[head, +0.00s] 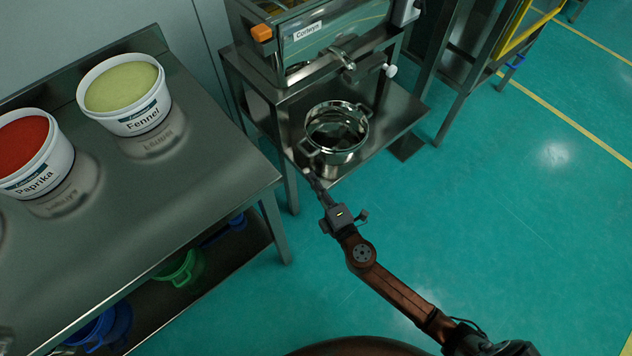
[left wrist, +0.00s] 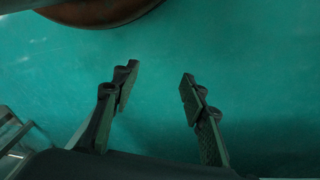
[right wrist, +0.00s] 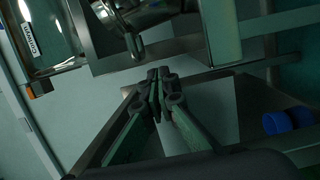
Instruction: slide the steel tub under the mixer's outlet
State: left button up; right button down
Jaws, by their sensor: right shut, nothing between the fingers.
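The steel tub (head: 337,132), a shiny open round pot with side handles, stands upright on the lower steel shelf. In the right wrist view the shut fingers (right wrist: 158,78) are in front of shiny steel parts (right wrist: 140,14), tub or outlet unclear. My left gripper (left wrist: 157,85) is open and empty above the floor.
A steel table (head: 200,180) at the left holds tubs of Fennel (head: 130,122) and Paprika (head: 58,170). Green (head: 180,268) and blue (head: 92,330) containers are on its lower shelf. Shelf legs stand near my right gripper. Open floor (head: 500,220) lies at the right.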

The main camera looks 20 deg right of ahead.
jog(key=w, duration=0.5)
jog(key=shift+w+a+f+b, duration=0.2)
jog(key=shift+w+a+b, duration=0.15)
jog(key=shift+a+b, duration=0.05)
jog(key=d, duration=0.1)
jog(key=w+d, duration=0.1)
jog(key=d, duration=0.1)
jog(key=shift+w+f+b, duration=0.1)
jog(key=shift+w+b, duration=0.1)
jog(key=shift+b, duration=0.2)
pick_arm(q)
jog(key=shift+t+h, duration=0.4)
jog(key=shift+t, duration=0.3)
jog(key=shift+w+d+f, duration=0.6)
jog(key=shift+w+f, duration=0.2)
jog(key=shift+f, duration=0.05)
jog(key=shift+w+d+f, duration=0.6)
jog(key=shift+w+f, duration=0.15)
jog(key=shift+f, duration=0.1)
pick_arm(e)
jog(key=shift+w+d, duration=0.15)
jog(key=shift+d, duration=0.2)
